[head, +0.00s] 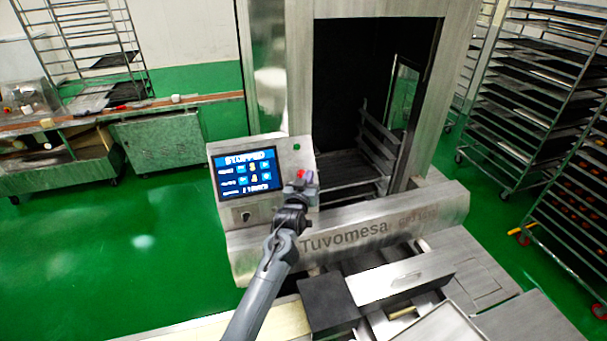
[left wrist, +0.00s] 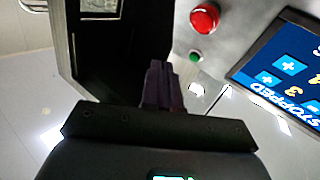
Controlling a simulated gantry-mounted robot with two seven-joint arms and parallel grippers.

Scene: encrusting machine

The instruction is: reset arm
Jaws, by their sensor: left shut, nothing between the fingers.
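My left gripper (head: 304,181) is in front of the right part of the machine's control panel (head: 291,153). Its fingers are together with nothing between them. In the left wrist view the closed fingers (left wrist: 158,84) point toward the machine, below and left of a red button (left wrist: 204,18) and a green button (left wrist: 195,56); I cannot tell from this whether they touch the panel. The panel's blue screen (head: 247,173) reads "STOPPED" and shows plus buttons and numbers. My right gripper is not in view.
The steel encrusting machine (head: 350,233), marked "Tuvomesa", fills the middle, with a dark open bay. A tray rack (head: 535,90) stands at the right. A workbench (head: 160,140) is at the back left. The green floor (head: 110,255) at left is clear.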

